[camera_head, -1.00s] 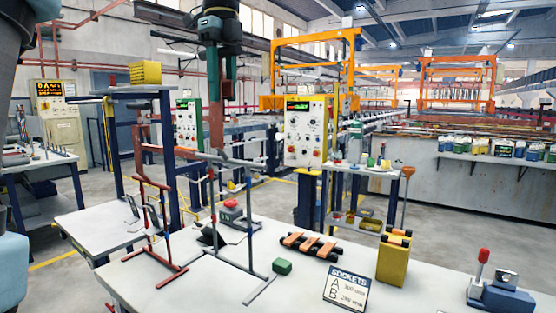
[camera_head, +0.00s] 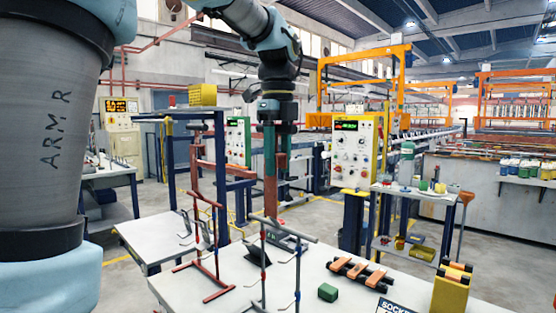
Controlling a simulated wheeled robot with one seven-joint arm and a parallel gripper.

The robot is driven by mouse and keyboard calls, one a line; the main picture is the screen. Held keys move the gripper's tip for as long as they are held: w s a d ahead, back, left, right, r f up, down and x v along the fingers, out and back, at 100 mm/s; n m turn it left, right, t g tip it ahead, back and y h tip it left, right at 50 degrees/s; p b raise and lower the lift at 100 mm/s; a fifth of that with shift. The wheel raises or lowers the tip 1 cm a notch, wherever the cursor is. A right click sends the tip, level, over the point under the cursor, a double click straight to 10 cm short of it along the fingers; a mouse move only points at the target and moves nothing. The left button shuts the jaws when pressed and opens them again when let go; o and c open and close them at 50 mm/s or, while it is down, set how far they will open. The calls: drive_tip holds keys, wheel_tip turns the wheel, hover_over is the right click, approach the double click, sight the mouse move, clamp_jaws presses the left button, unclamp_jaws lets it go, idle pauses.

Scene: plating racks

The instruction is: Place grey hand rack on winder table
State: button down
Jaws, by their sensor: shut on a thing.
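The grey hand rack (camera_head: 284,229) is a thin upright frame with a top bar, posts and small hooks. It shows at the bottom centre, in front of the white table; its feet are cut off by the picture's edge. My gripper (camera_head: 271,205) points down, with long teal and red-brown fingers shut on its top bar. I cannot tell whether the rack touches anything below. The white worktable (camera_head: 230,280) carries a similar red rack (camera_head: 206,240) standing to the left. No label shows which table is the winder table.
A green block (camera_head: 328,292), an orange-and-black piece (camera_head: 360,272), a yellow block (camera_head: 451,290) and a partly cut-off sign (camera_head: 392,306) lie right of the rack. A second white table (camera_head: 150,240) is at left. A control panel (camera_head: 357,150) stands behind.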

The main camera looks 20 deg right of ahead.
drive_tip(key=shift+f, duration=0.1)
drive_tip(key=shift+c, duration=2.2)
unclamp_jaws()
wheel_tip(320, 180, up, 12)
drive_tip(key=shift+r+b, duration=0.15)
drive_tip(key=shift+b, duration=0.35)
drive_tip(key=shift+s, duration=0.1)
